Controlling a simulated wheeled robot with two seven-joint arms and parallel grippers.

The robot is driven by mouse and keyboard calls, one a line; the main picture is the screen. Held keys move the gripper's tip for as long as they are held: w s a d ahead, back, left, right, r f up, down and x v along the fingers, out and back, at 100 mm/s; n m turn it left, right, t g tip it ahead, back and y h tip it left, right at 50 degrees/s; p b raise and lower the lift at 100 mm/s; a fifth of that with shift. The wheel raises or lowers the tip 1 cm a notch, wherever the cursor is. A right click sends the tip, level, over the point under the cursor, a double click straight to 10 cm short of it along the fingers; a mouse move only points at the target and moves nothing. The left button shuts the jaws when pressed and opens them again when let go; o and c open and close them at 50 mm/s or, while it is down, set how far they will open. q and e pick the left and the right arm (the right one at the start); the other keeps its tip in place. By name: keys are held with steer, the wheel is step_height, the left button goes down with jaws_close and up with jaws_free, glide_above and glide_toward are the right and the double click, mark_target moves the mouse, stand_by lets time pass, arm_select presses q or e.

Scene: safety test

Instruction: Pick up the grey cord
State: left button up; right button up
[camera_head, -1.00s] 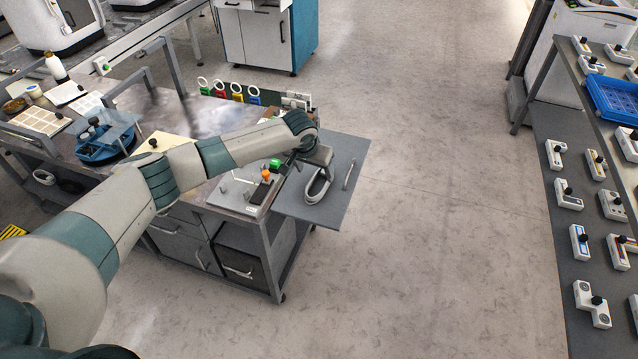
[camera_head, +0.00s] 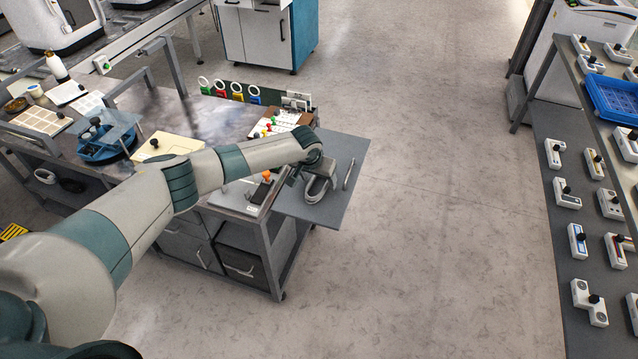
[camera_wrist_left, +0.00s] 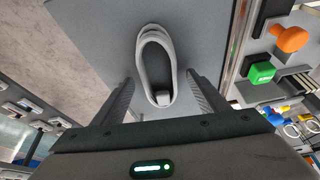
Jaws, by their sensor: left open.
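The grey cord (camera_wrist_left: 141,62) is a light grey elongated loop lying on a dark grey side panel (camera_wrist_left: 95,25). In the left wrist view it lies between and ahead of my gripper's fingers. My left gripper (camera_wrist_left: 160,79) is open, with one finger on each side of the loop's near end. No contact shows. In the head view my left gripper (camera_head: 318,178) is over the panel and partly hides the cord (camera_head: 312,196). My right gripper is not in view.
A handle-like bar (camera_head: 349,174) stands on the panel to the right. The bench (camera_head: 190,112) beside it holds an orange knob (camera_head: 267,175), a clipboard (camera_head: 284,124) and coloured tags. Floor (camera_head: 430,220) is open to the right, up to a shelf (camera_head: 545,180).

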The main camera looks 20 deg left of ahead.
mark_target(318, 182)
arm_select(q)
steer(key=shift+c, duration=0.7)
steer(key=c, duration=1.1)
